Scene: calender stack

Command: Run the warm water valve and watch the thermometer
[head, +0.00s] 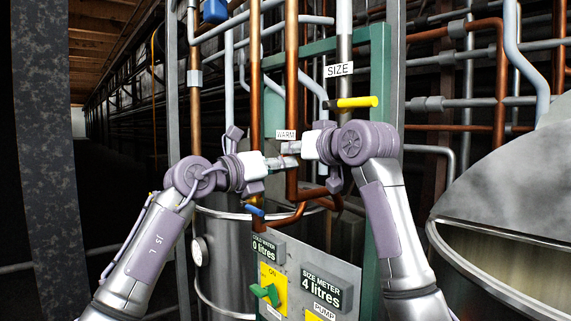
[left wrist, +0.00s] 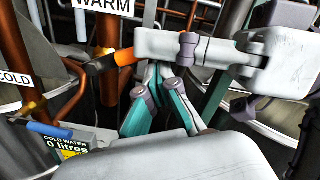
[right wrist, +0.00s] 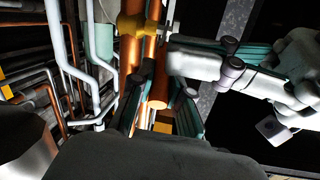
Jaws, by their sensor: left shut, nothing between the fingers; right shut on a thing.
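The warm water valve has an orange handle, seen in the left wrist view (left wrist: 125,57) beside a copper pipe under the WARM label (left wrist: 103,5). Its round end faces my right wrist camera (right wrist: 158,103). My right gripper (head: 297,148) is shut on this handle, which is mostly hidden in the head view. My left gripper (head: 278,163) is shut and empty, just left of and below the right one; its teal fingers (left wrist: 158,73) meet below the handle in the left wrist view. A round white dial (head: 199,250), likely the thermometer, sits on the steel tank's side; its reading is too small to tell.
The cold valve's blue handle (head: 253,210) lies below my left gripper. A yellow handle (head: 357,102) sits under the SIZE label (head: 338,70). The control panel (head: 318,262) shows cold water 0 litres and size meter 4 litres. Pipes crowd both grippers; a large vat (head: 500,220) stands right.

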